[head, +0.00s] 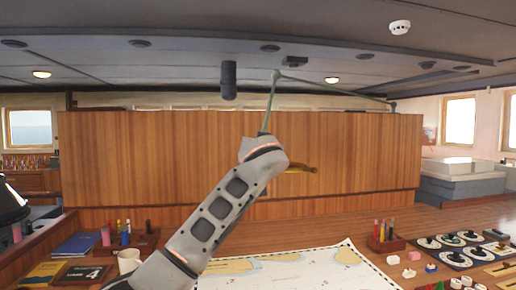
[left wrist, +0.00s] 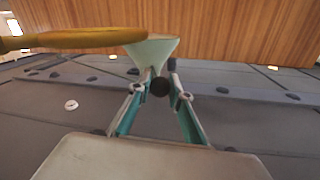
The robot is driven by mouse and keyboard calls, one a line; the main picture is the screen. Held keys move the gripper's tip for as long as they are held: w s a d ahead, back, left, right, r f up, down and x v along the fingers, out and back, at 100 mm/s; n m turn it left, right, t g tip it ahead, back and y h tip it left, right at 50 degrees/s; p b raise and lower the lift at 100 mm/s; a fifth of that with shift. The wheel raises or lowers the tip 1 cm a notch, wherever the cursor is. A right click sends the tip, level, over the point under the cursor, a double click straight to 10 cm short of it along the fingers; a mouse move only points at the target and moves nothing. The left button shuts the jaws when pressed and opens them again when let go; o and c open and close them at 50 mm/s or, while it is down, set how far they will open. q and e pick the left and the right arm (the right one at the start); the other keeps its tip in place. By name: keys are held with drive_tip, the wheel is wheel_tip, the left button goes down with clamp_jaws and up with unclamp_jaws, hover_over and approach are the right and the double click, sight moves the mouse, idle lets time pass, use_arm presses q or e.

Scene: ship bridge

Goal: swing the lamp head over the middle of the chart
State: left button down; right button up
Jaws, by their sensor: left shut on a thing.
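The chart (head: 295,268) lies flat on the desk at the bottom middle of the head view, partly covered by my left arm. The lamp's thin green arm (head: 328,87) runs from a joint at the right to an elbow, then down behind my left wrist. A yellow handle (head: 300,168) sticks out to the right there. In the left wrist view, the handle (left wrist: 75,40) meets a pale green flared piece (left wrist: 152,47), apparently the lamp head. My left gripper (left wrist: 160,90) is shut at this piece; the exact contact is unclear. My right gripper is out of view.
A pen holder (head: 383,241) and instruments on a dark board (head: 462,250) stand right of the chart. A mug (head: 129,261), books (head: 76,244) and another pen holder stand left. A wooden panel (head: 150,160) rises behind. A black cylinder (head: 228,80) hangs overhead.

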use_arm(q)
drive_tip(key=shift+d, duration=0.2)
drive_tip(key=shift+r, duration=0.1)
drive_tip(key=c, duration=1.8)
unclamp_jaws()
drive_tip(key=shift+w, duration=0.1)
drive_tip(key=shift+s, duration=0.2)
drive_tip(key=shift+s+d, duration=0.2)
drive_tip(key=shift+s, duration=3.4)
